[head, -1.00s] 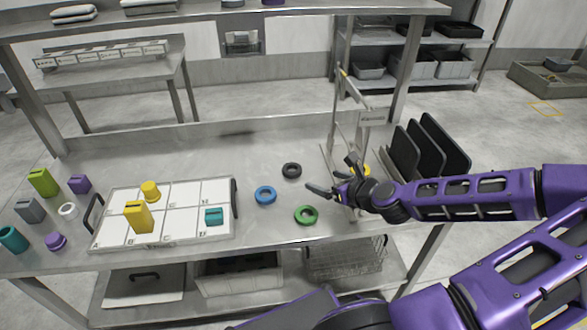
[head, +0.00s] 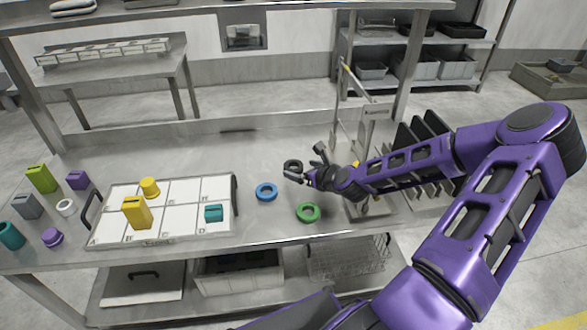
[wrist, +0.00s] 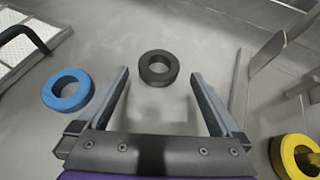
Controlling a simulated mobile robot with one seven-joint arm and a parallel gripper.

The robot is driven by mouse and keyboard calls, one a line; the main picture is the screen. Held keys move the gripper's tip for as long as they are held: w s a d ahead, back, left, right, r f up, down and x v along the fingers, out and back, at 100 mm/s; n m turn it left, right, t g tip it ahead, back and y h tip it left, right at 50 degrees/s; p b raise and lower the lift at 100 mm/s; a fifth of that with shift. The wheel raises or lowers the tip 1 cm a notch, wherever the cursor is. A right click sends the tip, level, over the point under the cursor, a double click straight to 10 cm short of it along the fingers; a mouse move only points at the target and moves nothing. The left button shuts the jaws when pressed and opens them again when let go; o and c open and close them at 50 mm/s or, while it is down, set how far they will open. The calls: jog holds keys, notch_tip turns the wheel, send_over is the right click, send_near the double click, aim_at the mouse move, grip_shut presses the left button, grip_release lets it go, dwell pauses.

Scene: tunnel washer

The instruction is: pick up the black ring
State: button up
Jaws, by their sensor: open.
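The black ring (head: 292,165) lies flat on the metal table, and it also shows in the wrist view (wrist: 158,68). My gripper (wrist: 160,80) is open, with one finger to each side of the ring in the wrist view and the ring near the level of the fingertips. In the head view my gripper (head: 303,172) is just right of the ring and partly overlaps it. I cannot tell how high the fingers are above the table. Nothing is between the fingers' inner faces close to the palm.
A blue ring (head: 266,192) and a green ring (head: 308,212) lie nearby on the table. A yellow ring (wrist: 298,158) is at the wrist view's lower right. A metal stand (head: 338,125) rises right of the black ring. A white gridded tray (head: 165,240) with blocks is at left.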

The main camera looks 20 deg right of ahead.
aim_at(291, 165)
jog(key=shift+x, duration=1.55)
jog(key=shift+r, duration=0.1)
jog(key=c, duration=1.2)
notch_tip(291, 165, up, 10)
jog(key=shift+p, duration=0.8)
jog(key=shift+c, duration=0.2)
